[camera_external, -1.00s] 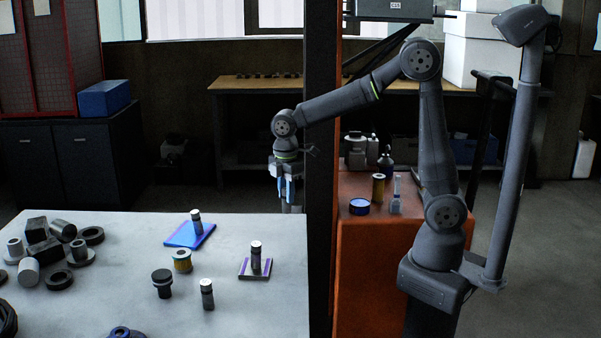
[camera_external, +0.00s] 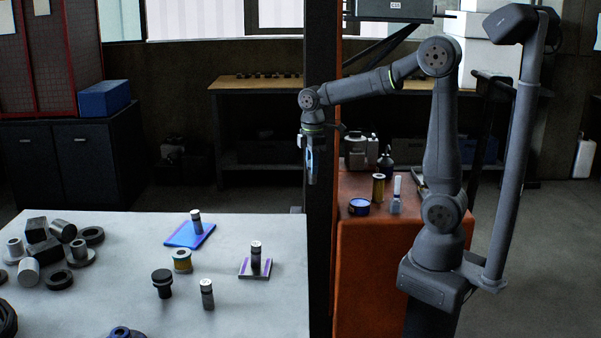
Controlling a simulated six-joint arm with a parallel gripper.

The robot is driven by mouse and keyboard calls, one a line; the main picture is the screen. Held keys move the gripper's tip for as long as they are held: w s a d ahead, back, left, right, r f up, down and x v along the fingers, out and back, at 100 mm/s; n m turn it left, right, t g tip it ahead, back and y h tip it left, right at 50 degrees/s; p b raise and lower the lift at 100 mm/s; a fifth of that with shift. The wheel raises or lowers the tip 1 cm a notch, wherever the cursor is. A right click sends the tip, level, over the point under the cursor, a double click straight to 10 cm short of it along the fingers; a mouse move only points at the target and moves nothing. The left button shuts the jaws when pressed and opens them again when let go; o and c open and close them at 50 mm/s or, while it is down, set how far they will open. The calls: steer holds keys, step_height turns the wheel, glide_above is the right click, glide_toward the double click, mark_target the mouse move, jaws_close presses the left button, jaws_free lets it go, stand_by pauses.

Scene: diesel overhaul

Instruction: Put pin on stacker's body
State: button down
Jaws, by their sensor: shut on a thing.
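My gripper (camera_external: 311,165) hangs pointing down in front of the dark post, above and beyond the table's back right corner. It is shut on a small grey part whose shape is mostly hidden by the fingers; I cannot tell for sure that it is the pin. A grey cylinder (camera_external: 196,218) stands on a blue plate (camera_external: 181,238). Another cylinder (camera_external: 256,258) stands upright on a purple-striped plate (camera_external: 243,272). A third cylinder (camera_external: 207,294) stands alone on the table. I cannot tell which thing is the stacker's body.
The dark post (camera_external: 322,90) stands close to my arm.

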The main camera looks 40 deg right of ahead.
steer(key=d+r+m, duration=0.3)
steer(key=d+m, duration=0.7)
steer(key=d, duration=1.2)
steer(key=w+d+f+m, duration=0.1)
steer(key=w+d, duration=0.2)
steer(key=d, duration=0.7)
steer(key=w+d+f+m, duration=0.1)
steer(key=w+d, duration=0.1)
steer(key=d, duration=0.8)
steer(key=s+d+f, duration=0.2)
steer(key=d+f, duration=0.2)
steer(key=d, duration=0.6)
steer(key=s+d+f+m, duration=0.15)
steer(key=d+f, duration=0.25)
steer(key=d, duration=0.7)
steer(key=s+d+f+n, duration=0.1)
steer(key=s+d+f, duration=0.25)
steer(key=d, duration=0.65)
steer(key=shift+m, duration=0.25)
steer(key=shift+w+a+f, duration=0.25)
steer(key=shift+w+f, duration=1.7)
steer(key=shift+w+a+f, duration=0.2)
steer(key=shift+w+f, duration=1.7)
steer(key=shift+w, duration=0.05)
steer(key=shift+w+a+f, duration=0.25)
steer(key=shift+w+f, duration=1.7)
steer(key=shift+f, duration=0.15)
steer(key=c, duration=1.2)
jaws_free()
steer(key=shift+o, duration=0.2)
